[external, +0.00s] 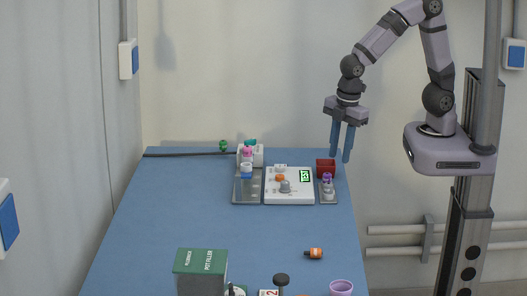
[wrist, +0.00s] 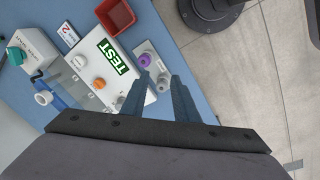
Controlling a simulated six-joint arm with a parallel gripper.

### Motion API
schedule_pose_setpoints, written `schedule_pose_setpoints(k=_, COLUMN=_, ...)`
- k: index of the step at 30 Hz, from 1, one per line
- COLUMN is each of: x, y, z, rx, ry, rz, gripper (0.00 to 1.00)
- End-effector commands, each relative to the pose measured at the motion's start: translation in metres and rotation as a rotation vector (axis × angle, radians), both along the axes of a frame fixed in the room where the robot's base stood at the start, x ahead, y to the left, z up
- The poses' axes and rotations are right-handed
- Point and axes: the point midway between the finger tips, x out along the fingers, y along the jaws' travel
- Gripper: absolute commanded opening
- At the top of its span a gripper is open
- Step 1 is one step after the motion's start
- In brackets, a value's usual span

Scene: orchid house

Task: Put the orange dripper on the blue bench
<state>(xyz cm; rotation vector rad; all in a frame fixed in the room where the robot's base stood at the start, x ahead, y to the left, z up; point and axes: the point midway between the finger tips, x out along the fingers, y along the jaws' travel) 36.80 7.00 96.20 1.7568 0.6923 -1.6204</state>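A small round orange piece (external: 280,178), which looks like the orange dripper, sits on the white test unit (external: 302,196) near the back of the blue bench (external: 220,225). In the wrist view the orange piece (wrist: 99,84) is left of my gripper (wrist: 160,77), beside a grey knob-like piece (wrist: 118,103). An orange and dark cylinder (external: 313,253) lies on the bench nearer the front; I cannot tell what it is. My gripper (external: 340,158) is open and empty, above the bench's back right edge, fingers pointing down, apart from everything.
A red box (external: 326,165) and a grey tray with purple and grey pieces (external: 327,200) stand right of the unit. A second tray (external: 240,198) holds coloured pieces at left. A green box (external: 201,270) and purple cup (external: 341,288) stand in front. The bench's middle is clear.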

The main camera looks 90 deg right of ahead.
Motion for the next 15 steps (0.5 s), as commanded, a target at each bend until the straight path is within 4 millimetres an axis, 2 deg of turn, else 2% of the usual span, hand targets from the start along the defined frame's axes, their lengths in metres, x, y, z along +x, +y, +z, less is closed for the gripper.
schedule_pose_setpoints(k=1, x=-0.017, y=-0.022, z=-0.002, rx=0.020, ry=0.015, rz=-0.174, gripper=0.27)
schedule_pose_setpoints(k=3, x=-0.038, y=-0.041, z=-0.006, rx=0.043, ry=0.033, rz=-0.386, gripper=0.27)
schedule_pose_setpoints(k=6, x=-0.063, y=-0.059, z=-0.011, rx=0.065, ry=0.055, rz=-0.620, gripper=0.27)
schedule_pose_setpoints(k=10, x=-0.082, y=-0.069, z=-0.015, rx=0.080, ry=0.070, rz=-0.795, gripper=0.27)
schedule_pose_setpoints(k=15, x=-0.089, y=-0.072, z=-0.017, rx=0.085, ry=0.077, rz=-0.858, gripper=0.27)
